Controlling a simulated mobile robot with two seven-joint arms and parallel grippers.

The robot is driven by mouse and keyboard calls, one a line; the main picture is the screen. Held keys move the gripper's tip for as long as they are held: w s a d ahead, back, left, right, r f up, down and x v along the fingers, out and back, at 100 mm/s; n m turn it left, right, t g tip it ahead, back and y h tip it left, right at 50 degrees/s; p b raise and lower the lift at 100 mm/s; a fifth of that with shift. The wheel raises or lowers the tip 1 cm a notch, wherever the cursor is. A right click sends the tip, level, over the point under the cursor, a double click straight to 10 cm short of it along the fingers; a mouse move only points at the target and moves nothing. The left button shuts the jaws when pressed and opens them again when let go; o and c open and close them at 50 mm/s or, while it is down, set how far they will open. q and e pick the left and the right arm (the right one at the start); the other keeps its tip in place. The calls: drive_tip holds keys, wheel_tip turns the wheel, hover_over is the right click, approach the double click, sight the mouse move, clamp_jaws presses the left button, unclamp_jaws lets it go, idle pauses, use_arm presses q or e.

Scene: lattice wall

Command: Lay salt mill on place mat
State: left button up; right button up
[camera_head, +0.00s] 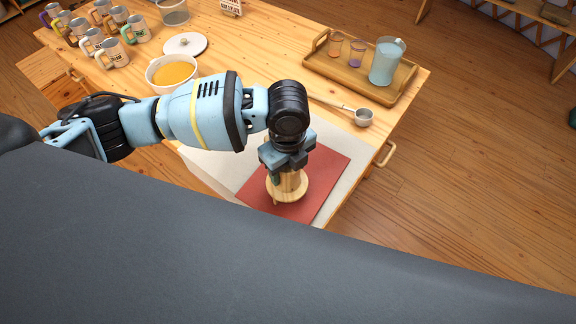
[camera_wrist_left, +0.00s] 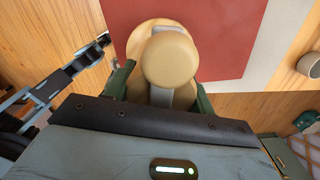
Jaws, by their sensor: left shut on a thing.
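The salt mill (camera_head: 287,189) is pale wood with a wide round base. It stands roughly upright over the red place mat (camera_head: 328,163). My left gripper (camera_head: 286,170) is shut on its upper body from above. In the left wrist view the mill's round knob (camera_wrist_left: 168,58) shows between the green fingers of my left gripper (camera_wrist_left: 162,94), with the red mat (camera_wrist_left: 215,30) behind it. I cannot tell whether the base touches the mat. Blue and black parts of mine, perhaps my right gripper (camera_wrist_left: 100,45), show at the left of that view.
The mat lies on a pale cloth (camera_head: 212,165) at the table's near corner. A ladle (camera_head: 363,117) lies just beyond it. A wooden tray (camera_head: 345,72) holds a pitcher (camera_head: 385,62) and two small glasses. A pot (camera_head: 172,73) of orange soup and several mugs (camera_head: 112,55) stand farther left.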

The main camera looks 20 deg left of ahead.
use_arm(q)
drive_tip(key=shift+f, duration=0.15)
use_arm(e)
drive_tip(key=shift+d, duration=0.1)
use_arm(q)
drive_tip(key=o, duration=1.1)
wheel_tip(320, 180, up, 11)
drive_tip(key=shift+f+p, duration=0.2)
drive_tip(key=shift+p, duration=0.35)
drive_tip(key=shift+r, duration=0.75)
use_arm(e)
drive_tip(key=shift+w+d+r, duration=0.1)
drive_tip(key=shift+w+r, duration=0.45)
drive_tip(key=shift+r, duration=0.3)
